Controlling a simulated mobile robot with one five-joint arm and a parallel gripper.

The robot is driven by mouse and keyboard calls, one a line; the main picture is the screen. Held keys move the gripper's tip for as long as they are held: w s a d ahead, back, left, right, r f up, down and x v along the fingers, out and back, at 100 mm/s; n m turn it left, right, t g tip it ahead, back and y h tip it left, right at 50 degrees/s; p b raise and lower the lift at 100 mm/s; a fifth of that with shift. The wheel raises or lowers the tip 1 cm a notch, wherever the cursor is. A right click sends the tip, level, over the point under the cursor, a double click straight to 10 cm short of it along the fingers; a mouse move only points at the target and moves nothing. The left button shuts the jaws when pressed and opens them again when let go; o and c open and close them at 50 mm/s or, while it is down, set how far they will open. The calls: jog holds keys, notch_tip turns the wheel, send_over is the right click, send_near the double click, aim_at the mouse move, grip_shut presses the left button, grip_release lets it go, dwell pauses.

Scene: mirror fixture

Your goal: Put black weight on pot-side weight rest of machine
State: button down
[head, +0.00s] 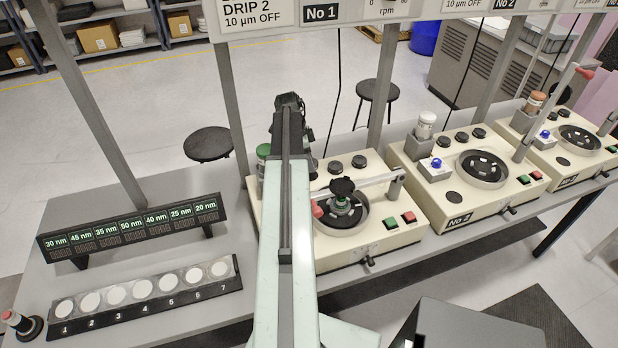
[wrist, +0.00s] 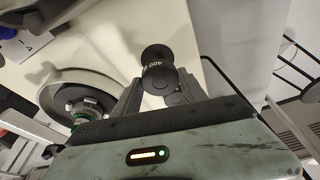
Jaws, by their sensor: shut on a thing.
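My gripper (head: 290,108) is above the back of the cream machine marked No 1 (head: 375,243), near its left side. In the wrist view my gripper (wrist: 160,88) is shut on a black spool-shaped weight (wrist: 156,58) marked 400. I cannot pick the weight out in the head view. Two black round rests (head: 335,167) (head: 359,161) show at the back of No 1, right of my gripper. My arm hides the machine's left part, so I cannot tell which rest is pot-side. The green-topped pot (head: 264,151) stands left of my gripper, partly hidden.
A bar (head: 365,181) crosses No 1's round plate, with a black-topped green fixture (head: 342,198) on it. Machine No 2 (head: 430,212) stands to the right. A display (head: 135,229) and a tray of white discs (head: 240,282) lie left. A grey post (head: 230,100) stands behind.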

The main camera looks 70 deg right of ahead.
jog(key=shift+f, duration=0.25)
notch_tip(320, 180, down, 4)
jog(key=b, duration=0.3)
jog(key=shift+b, duration=0.4)
jog(key=shift+r, duration=0.25)
jog(key=shift+f, duration=0.2)
jog(key=c, duration=0.6)
grip_release()
jog(key=shift+c, duration=0.2)
jog(key=shift+r, duration=0.1)
jog(key=p+v, duration=1.2)
